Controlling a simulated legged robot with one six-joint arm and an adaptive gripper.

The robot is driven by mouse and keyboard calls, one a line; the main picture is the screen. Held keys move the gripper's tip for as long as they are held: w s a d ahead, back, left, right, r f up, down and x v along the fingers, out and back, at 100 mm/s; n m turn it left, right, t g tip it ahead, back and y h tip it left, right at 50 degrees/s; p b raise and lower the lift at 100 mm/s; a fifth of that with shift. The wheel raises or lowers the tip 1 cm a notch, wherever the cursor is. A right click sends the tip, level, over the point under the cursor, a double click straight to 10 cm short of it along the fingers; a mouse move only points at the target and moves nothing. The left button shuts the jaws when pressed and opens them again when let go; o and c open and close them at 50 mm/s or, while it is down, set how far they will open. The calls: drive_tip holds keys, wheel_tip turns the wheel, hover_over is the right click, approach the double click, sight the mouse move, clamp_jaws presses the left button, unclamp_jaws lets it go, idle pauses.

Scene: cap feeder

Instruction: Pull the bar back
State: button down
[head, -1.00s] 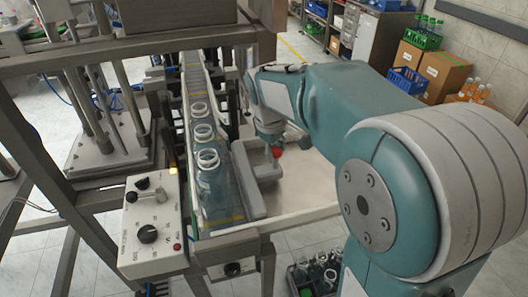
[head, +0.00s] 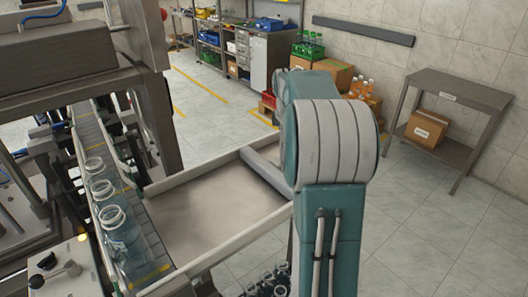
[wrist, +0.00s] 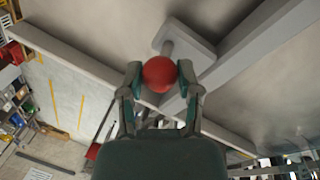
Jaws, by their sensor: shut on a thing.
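The bar (head: 264,169) is a long grey beam. In the head view it lies at the right end of the pale tray (head: 205,212), apart from the bottle row, and its near end meets my arm. In the wrist view the bar (wrist: 245,52) runs diagonally, with a short stem ending in a red ball knob (wrist: 159,74). My gripper (wrist: 160,78) is shut on the red knob, one finger on each side. In the head view my arm hides the gripper and knob.
Several clear open bottles (head: 118,232) stand on the conveyor (head: 88,132) at the left. A control box (head: 65,275) is at the lower left. The tray floor between conveyor and bar is bare. A metal side table (head: 460,92) stands at the right.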

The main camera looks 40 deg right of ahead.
drive_tip(key=d, duration=0.4)
drive_tip(key=shift+d+r, duration=0.1)
drive_tip(key=shift+d, duration=0.1)
drive_tip(key=shift+w, duration=0.1)
drive_tip(key=shift+c, duration=1.7)
unclamp_jaws()
drive_tip(key=shift+o, duration=0.2)
drive_tip(key=shift+d, duration=0.2)
wheel_tip(320, 180, up, 11)
drive_tip(key=s+a, duration=0.1)
drive_tip(key=shift+a+r, duration=0.2)
drive_tip(key=shift+a, duration=0.2)
